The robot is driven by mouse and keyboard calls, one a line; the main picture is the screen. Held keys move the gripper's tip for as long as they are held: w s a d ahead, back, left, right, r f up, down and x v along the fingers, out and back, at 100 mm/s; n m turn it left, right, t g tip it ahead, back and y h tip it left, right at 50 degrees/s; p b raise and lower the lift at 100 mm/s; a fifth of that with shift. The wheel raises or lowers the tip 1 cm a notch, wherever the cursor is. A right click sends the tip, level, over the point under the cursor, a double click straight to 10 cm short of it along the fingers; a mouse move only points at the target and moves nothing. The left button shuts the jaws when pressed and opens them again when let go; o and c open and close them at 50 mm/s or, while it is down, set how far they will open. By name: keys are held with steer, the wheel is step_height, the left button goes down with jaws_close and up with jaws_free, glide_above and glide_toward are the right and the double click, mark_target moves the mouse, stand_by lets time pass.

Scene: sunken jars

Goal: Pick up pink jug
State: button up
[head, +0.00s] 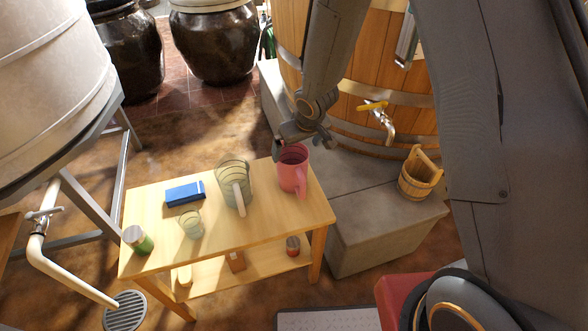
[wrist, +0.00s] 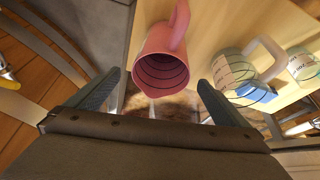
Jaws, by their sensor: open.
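The pink jug (head: 292,171) stands upright at the right back corner of the small wooden table (head: 262,227). Its handle faces the front of the table in the head view. My gripper (head: 279,150) is at the jug's back left side, close to its rim; the head view does not show whether they touch. In the wrist view, the pink jug (wrist: 164,66) lies ahead of and between the two spread fingers of my gripper (wrist: 158,80), with its open mouth towards the camera. The jaws are open, with nothing held between them.
A clear jug (head: 232,184) with a pale handle stands left of the pink jug. A glass beaker (head: 191,225), a blue box (head: 185,193) and a green jar (head: 138,240) are farther left. A stone ledge (head: 375,225) with a wooden bucket (head: 419,175) borders the right side.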

mark_target(293, 158)
steer(key=b+x, duration=0.1)
steer(key=x, duration=0.6)
steer(key=shift+f, duration=0.35)
steer(key=shift+c, duration=0.4)
steer(key=c, duration=1.3)
